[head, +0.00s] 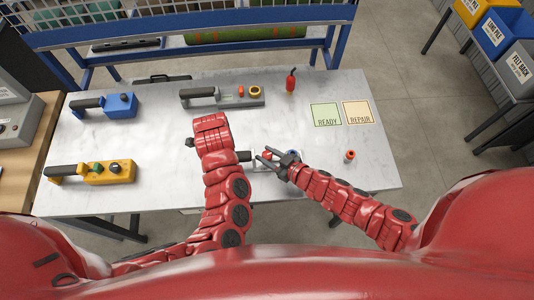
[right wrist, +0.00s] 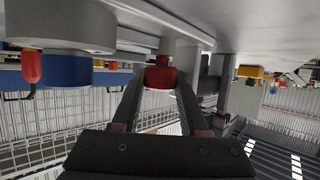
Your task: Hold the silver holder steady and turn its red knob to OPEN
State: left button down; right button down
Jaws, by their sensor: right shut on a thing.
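The silver holder (head: 260,165) lies near the front middle of the white table, mostly covered by my arms. Its red knob (head: 267,155) shows between the fingers of my right gripper (head: 264,157). In the right wrist view, the fingers of my right gripper (right wrist: 158,88) are shut on the red knob (right wrist: 161,76), one on each side. My left arm reaches over the left part of the holder. Its wrist hides the left fingers, so I cannot see whether they hold anything. I cannot read the knob's OPEN mark.
A blue holder (head: 121,105) and a yellow holder (head: 112,173) lie at left, a grey one (head: 228,98) behind. A red bottle-like thing (head: 291,82) stands at the back and a small red-topped piece (head: 349,156) at right. READY (head: 326,115) and REPAIR (head: 357,113) mats lie at right.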

pick_arm(q)
jog(key=shift+a, duration=0.1)
pick_arm(e)
jog(key=shift+w+d+n+g+y, duration=0.1)
jog(key=shift+w+n+g+y, duration=0.05)
jog(key=shift+n+g+y, duration=0.2)
jog(key=c, duration=0.7)
grip_release()
jog(key=shift+r, duration=0.1)
jog(key=v, duration=0.6)
jog(key=shift+d+r, duration=0.1)
jog(key=shift+d, duration=0.05)
jog(key=shift+s+d+r, duration=0.15)
jog(key=shift+s+d, duration=0.15)
jog(key=shift+s, duration=0.25)
pick_arm(q)
jog(key=shift+c, duration=1.8)
grip_release()
